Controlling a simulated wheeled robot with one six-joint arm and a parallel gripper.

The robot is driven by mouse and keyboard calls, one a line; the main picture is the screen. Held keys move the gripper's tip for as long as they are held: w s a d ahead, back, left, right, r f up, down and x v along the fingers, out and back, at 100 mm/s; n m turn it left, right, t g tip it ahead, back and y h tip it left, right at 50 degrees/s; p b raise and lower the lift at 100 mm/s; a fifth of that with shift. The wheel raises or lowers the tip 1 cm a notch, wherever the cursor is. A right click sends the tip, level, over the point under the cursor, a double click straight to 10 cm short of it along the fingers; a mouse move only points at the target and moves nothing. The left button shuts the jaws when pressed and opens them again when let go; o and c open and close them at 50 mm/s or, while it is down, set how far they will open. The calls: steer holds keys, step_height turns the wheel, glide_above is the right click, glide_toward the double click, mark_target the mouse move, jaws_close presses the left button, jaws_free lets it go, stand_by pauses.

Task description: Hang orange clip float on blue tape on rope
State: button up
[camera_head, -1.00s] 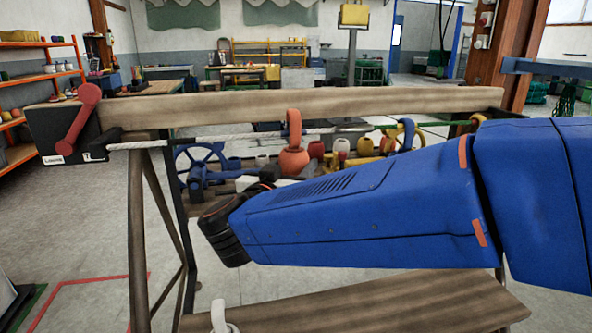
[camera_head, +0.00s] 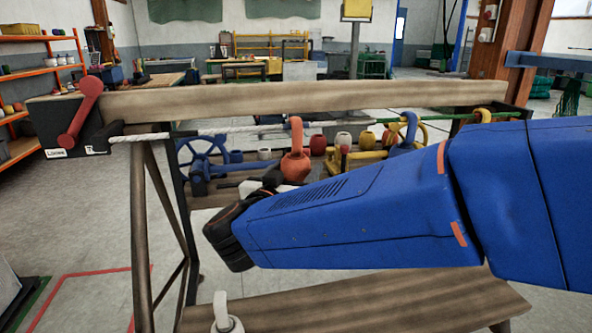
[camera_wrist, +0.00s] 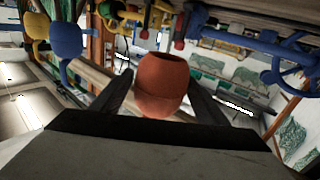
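The orange clip float (camera_head: 295,166) is upright in front of the rack, its loop (camera_head: 296,130) overlapping the rope (camera_head: 215,131) in the head view. I cannot tell whether the loop is around the rope or in front of it. In the wrist view the float (camera_wrist: 162,76) sits between the two dark fingers of my gripper (camera_wrist: 160,92), which is shut on it. The fingers are mostly hidden in the head view. The rope is white on the left and green on the right. I cannot make out the blue tape on it.
A wooden beam (camera_head: 290,99) runs above the rope. A blue clip float (camera_head: 405,134) and yellow loops are near the rope to the right. A black box with a red lever (camera_head: 81,112) stands left.

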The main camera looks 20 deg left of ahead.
steer(key=shift+o, duration=0.4)
steer(key=s, duration=1.7)
steer(key=shift+s+a, duration=0.2)
steer(key=shift+a, duration=0.15)
